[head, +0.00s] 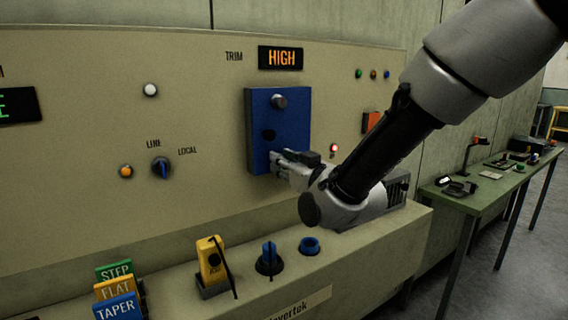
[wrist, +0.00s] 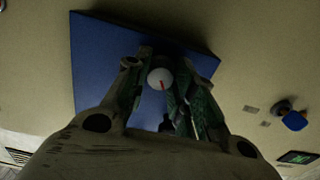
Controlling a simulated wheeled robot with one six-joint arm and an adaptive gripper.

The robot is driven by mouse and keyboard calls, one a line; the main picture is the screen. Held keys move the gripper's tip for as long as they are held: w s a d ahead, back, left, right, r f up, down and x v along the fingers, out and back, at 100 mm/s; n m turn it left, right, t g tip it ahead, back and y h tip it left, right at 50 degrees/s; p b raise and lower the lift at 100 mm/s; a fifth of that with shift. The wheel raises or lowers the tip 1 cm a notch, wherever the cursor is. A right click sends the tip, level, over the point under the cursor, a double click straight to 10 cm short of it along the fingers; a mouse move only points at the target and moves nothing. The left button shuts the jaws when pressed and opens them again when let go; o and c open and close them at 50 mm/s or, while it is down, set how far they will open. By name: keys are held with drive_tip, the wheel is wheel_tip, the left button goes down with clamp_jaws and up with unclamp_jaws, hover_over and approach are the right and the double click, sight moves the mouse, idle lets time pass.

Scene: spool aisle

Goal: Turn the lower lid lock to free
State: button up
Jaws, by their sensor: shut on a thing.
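The blue lid (head: 299,120) is a panel on the beige wall, and it fills much of the wrist view (wrist: 95,60). Its upper lock is a grey round knob (head: 279,101). In the wrist view, the lower lock (wrist: 157,76) is a pale round knob with a short red mark. My gripper (wrist: 160,80) is shut on it, one finger on each side.
Left of the lid is the LINE/LOCAL switch (head: 161,168). Below, a ledge carries a yellow block (head: 210,262), blue round fittings (head: 309,246) and upright label cards (head: 118,305). A display (head: 281,58) reads HIGH. A green table (head: 500,180) stands at right.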

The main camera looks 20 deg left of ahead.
drive_tip(key=m, duration=0.7)
idle(0.7)
drive_tip(key=o, duration=1)
drive_tip(key=shift+o, duration=0.2)
drive_tip(key=shift+d, duration=0.1)
drive_tip(key=v, duration=1.2)
